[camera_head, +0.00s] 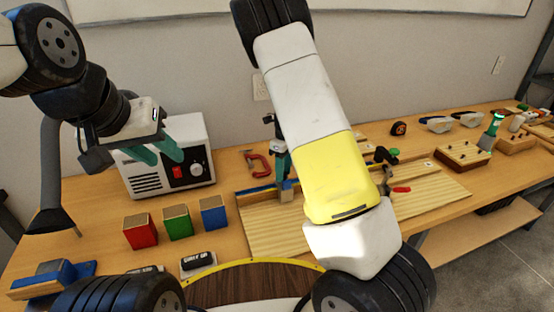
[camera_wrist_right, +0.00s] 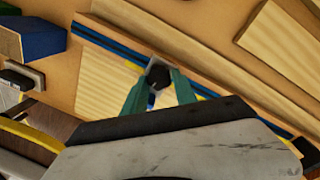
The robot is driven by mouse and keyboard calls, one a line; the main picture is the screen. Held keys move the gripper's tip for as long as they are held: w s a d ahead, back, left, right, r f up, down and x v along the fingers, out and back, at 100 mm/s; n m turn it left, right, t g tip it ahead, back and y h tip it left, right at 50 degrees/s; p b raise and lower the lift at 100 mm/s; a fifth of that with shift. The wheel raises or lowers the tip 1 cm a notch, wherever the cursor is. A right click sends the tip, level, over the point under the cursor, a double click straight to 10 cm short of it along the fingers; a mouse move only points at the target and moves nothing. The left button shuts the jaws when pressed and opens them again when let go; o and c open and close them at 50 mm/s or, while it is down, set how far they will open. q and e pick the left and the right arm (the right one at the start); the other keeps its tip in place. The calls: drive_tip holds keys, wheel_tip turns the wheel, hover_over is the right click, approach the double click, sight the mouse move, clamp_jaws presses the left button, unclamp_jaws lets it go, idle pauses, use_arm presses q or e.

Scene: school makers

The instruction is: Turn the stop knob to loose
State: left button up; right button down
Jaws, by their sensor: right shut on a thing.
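The stop is a small grey block (camera_head: 286,190) on the blue-striped rail of the wooden board (camera_head: 261,225). Its dark round knob (camera_wrist_right: 157,78) shows in the right wrist view between the teal fingertips. My right gripper (camera_head: 284,171) points down at the stop and is shut on the knob. It also shows in the right wrist view (camera_wrist_right: 158,90). The knob is hidden by the fingers in the head view, and I cannot read any mark for tight or loose. My left gripper (camera_head: 163,157) is open and empty, in the air in front of the white machine.
The white machine (camera_head: 170,150) with a red switch stands at the back left. My right arm hides the board's middle.

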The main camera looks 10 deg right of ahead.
drive_tip(key=n, duration=0.9)
drive_tip(key=shift+w+h, duration=0.15)
drive_tip(key=shift+h, duration=0.15)
drive_tip(key=n, duration=0.4)
drive_tip(key=shift+a+n, duration=0.1)
drive_tip(key=shift+n, duration=0.2)
drive_tip(key=n, duration=0.4)
drive_tip(key=shift+w+h, duration=0.1)
drive_tip(key=shift+h, duration=0.2)
drive_tip(key=n, duration=0.4)
drive_tip(key=shift+a, duration=0.1)
drive_tip(key=n, duration=0.4)
drive_tip(key=shift+a+n+t, duration=0.1)
drive_tip(key=shift+n+t, duration=0.2)
drive_tip(key=n, duration=0.4)
drive_tip(key=shift+a+n+t, duration=0.1)
drive_tip(key=shift+n+t, duration=0.2)
drive_tip(key=shift+n, duration=1.9)
